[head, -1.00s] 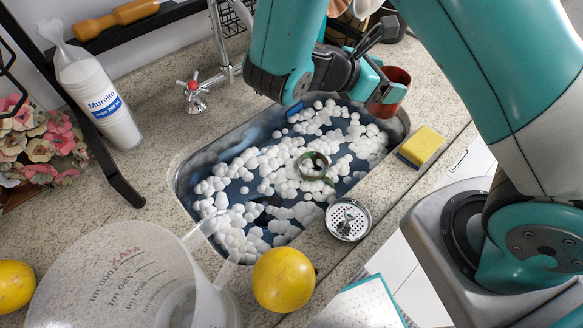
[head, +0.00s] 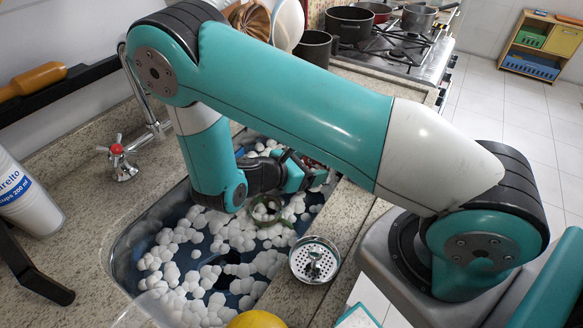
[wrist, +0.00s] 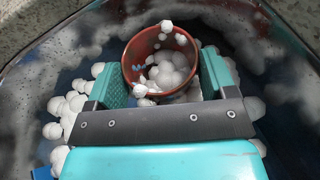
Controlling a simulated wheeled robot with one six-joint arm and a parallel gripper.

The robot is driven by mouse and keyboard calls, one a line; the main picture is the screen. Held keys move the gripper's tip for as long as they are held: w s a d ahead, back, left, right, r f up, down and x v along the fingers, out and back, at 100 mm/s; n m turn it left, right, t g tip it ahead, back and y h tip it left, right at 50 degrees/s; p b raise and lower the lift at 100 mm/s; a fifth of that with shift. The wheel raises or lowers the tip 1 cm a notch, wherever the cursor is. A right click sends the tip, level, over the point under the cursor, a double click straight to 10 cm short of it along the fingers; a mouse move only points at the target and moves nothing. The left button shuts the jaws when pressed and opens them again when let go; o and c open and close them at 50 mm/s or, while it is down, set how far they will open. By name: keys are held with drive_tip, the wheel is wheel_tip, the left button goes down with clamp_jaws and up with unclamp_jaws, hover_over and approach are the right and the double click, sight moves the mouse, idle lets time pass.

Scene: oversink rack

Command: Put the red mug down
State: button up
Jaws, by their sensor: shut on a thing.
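The red mug (wrist: 139,46) is between the two teal fingers of my gripper (wrist: 163,76) in the wrist view. Its mouth faces the camera, and several white foam balls lie inside it and on its rim. My gripper is shut on it. In the head view my gripper (head: 308,176) is low at the far right end of the sink (head: 122,258), among the white balls. My arm hides most of the mug there. I cannot tell whether the mug's base touches the sink floor.
White balls (head: 235,235) cover much of the sink floor, with a green ring (head: 266,210) among them. A metal strainer (head: 314,260) sits on the near counter edge. A tap (head: 145,95) with a red handle stands behind the sink. Pots (head: 350,24) and a stove are at the back.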

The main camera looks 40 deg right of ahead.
drive_tip(key=shift+w+f, duration=0.1)
drive_tip(key=shift+f, duration=0.3)
drive_tip(key=w, duration=0.1)
drive_tip(key=w+a, duration=0.1)
drive_tip(key=w, duration=0.1)
drive_tip(key=shift+a+r+p, duration=0.1)
drive_tip(key=shift+a+p, duration=0.05)
drive_tip(key=shift+p, duration=0.2)
drive_tip(key=shift+w+a, duration=0.15)
drive_tip(key=shift+w, duration=0.15)
drive_tip(key=shift+f, duration=0.6)
drive_tip(key=o, duration=1)
drive_tip(key=shift+f, duration=0.1)
drive_tip(key=shift+s, duration=0.1)
drive_tip(key=b+v, duration=0.1)
drive_tip(key=v, duration=1.1)
drive_tip(key=shift+b, duration=0.3)
